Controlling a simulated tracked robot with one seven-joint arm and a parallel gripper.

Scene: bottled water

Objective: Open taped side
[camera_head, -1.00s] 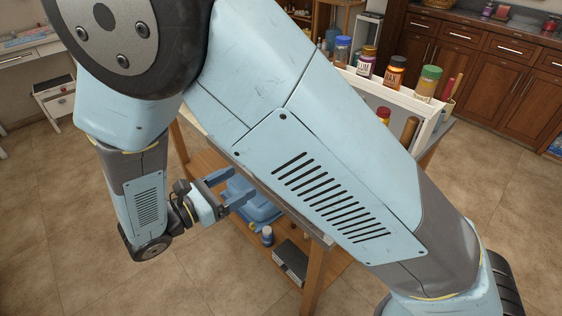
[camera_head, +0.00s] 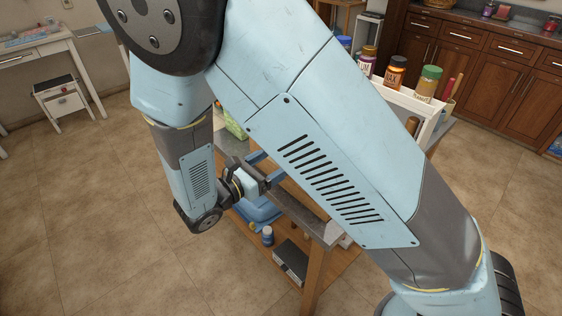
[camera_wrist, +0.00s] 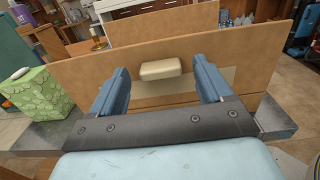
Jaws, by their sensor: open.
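In the wrist view, an upright brown cardboard-like panel (camera_wrist: 90,80) stands across the table edge. A lighter tape-like strip (camera_wrist: 215,84) lies on its face, and a rounded beige block (camera_wrist: 160,69) sits on it near the upper edge. A second brown panel (camera_wrist: 160,24) rises behind. My gripper (camera_wrist: 160,75) is open, with one blue finger on each side of the block. I cannot tell if a finger touches the panel.
A green leaf-patterned box (camera_wrist: 38,95) stands left of the panel; it also shows in the head view (camera_head: 235,122). A grey tabletop (camera_wrist: 45,135) lies under both. Several jars, including a green-lidded one (camera_head: 428,82), stand on a white rack (camera_head: 405,97). A blue item (camera_head: 260,210) sits on the lower shelf.

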